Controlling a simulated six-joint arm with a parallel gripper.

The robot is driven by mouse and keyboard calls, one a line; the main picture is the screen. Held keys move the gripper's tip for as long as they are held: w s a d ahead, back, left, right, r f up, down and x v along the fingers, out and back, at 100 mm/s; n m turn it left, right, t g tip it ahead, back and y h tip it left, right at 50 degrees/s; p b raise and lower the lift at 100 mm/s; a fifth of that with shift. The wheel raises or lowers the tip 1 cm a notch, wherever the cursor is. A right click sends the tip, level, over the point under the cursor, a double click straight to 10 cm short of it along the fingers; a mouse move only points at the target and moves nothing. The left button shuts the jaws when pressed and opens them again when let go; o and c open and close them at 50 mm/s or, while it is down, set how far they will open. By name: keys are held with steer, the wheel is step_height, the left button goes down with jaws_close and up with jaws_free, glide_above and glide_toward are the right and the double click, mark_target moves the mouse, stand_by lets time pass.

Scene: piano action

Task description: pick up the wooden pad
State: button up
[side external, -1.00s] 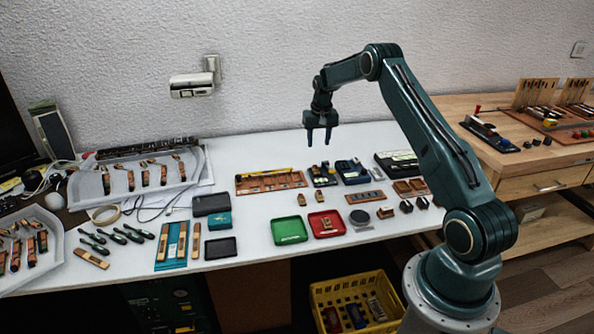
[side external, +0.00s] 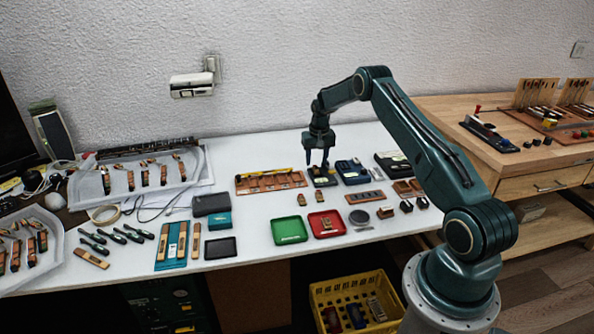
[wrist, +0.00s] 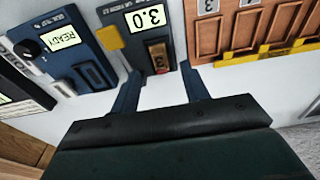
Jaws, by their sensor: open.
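A small wooden block with a reddish face (wrist: 158,57), which looks like the wooden pad, sits on a dark blue device with a display reading 3.0 (wrist: 150,18). My gripper (wrist: 160,70) is open and empty in the wrist view. Its two fingers are spread to either side of the block's near end. In the side view my gripper (side external: 318,164) hangs fingers-down just above the device (side external: 323,181), and the block is too small to make out there.
A second blue device reading READY (wrist: 60,52) stands close beside the first. A brown compartment tray with a yellow strip (side external: 270,182) lies on the other side. Green (side external: 289,230) and red (side external: 327,224) trays lie in front.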

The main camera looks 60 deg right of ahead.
mark_target(316, 167)
steer(key=shift+w+d+f, duration=0.1)
steer(key=shift+f, duration=1.4)
jaws_close()
